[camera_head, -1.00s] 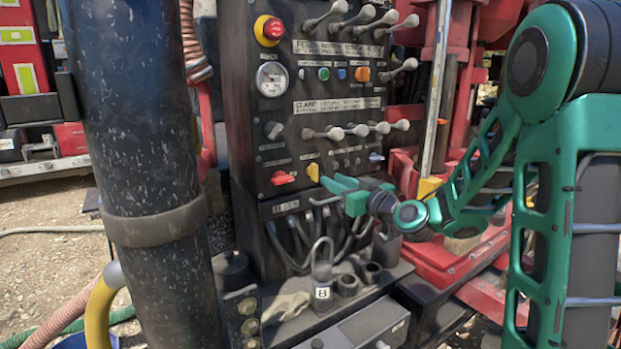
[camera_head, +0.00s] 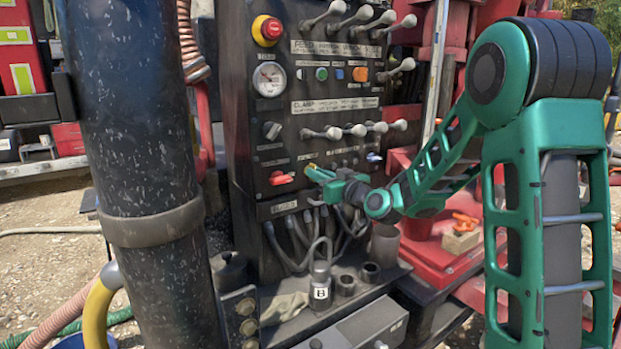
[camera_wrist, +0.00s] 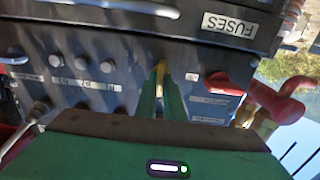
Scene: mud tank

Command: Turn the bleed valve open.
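A small yellow valve handle (camera_head: 311,167) sits low on the dark control panel (camera_head: 250,130), right of a red handle (camera_head: 281,178). I cannot read which label names the bleed valve. My gripper (camera_head: 318,172) is at the yellow handle, its green fingers pointing left into the panel and partly covering it. In the wrist view the yellow handle (camera_wrist: 161,68) stands between the two fingertips (camera_wrist: 161,82), which lie close together and look shut on it. The red handle (camera_wrist: 225,84) is to the right there, apart from the fingers.
Rows of grey levers (camera_head: 360,130) stick out above my gripper. A gauge (camera_head: 269,79) and a red stop button (camera_head: 268,30) are higher up. Hoses (camera_head: 290,245) and a padlock-shaped block marked B (camera_head: 320,290) are below. A thick black column (camera_head: 135,150) stands at left.

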